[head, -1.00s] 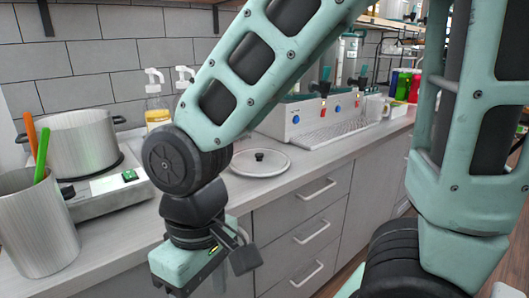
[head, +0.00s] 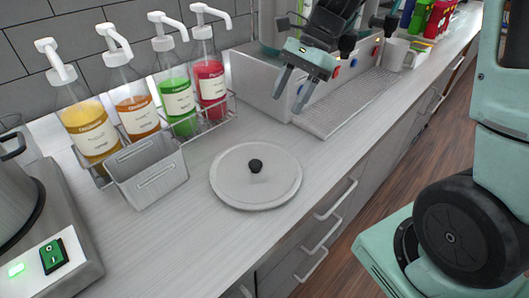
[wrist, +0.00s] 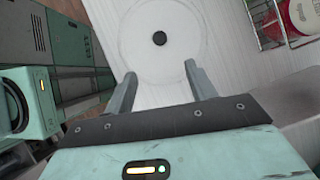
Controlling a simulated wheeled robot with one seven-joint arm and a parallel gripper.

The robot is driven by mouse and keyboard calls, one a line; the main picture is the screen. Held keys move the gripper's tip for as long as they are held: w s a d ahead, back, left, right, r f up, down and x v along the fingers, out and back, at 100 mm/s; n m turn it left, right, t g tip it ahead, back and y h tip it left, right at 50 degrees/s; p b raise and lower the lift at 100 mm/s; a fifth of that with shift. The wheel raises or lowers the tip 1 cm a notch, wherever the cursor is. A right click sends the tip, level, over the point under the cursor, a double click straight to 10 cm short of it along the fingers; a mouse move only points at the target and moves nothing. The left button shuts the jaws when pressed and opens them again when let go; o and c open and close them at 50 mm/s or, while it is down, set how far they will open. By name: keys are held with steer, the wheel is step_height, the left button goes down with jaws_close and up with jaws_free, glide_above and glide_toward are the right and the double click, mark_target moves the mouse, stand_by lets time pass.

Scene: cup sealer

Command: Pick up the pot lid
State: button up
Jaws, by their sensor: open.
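The pot lid (head: 232,186) is a flat grey-white disc with a black knob (head: 256,165). It lies on the counter, knob up, in the middle of the head view. My gripper (head: 289,93) is open and empty, above the counter behind and right of the lid, near the dispenser machine. In the wrist view the pot lid (wrist: 135,55) lies ahead of my open fingers (wrist: 158,82), with its knob (wrist: 159,38) roughly in line with the gap between them. The fingers are apart from the lid.
Pump bottles (head: 175,98) of coloured syrup stand in a wire rack left of the lid, with a grey metal bin (head: 148,172) in front. A burner (head: 70,235) with a pot is at far left. The machine's drip tray (head: 350,98) is at right. Counter around the lid is clear.

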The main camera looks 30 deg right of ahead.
glide_above(256, 162)
steer(key=d, duration=0.3)
step_height(256, 162, down, 10)
steer(key=shift+a+f+p, duration=0.15)
steer(key=shift+p, duration=0.3)
steer(key=x, duration=0.5)
steer(key=shift+w+f+p, duration=0.1)
steer(key=shift+f+p, duration=0.05)
steer(key=shift+p, duration=0.2)
steer(key=c, duration=1.2)
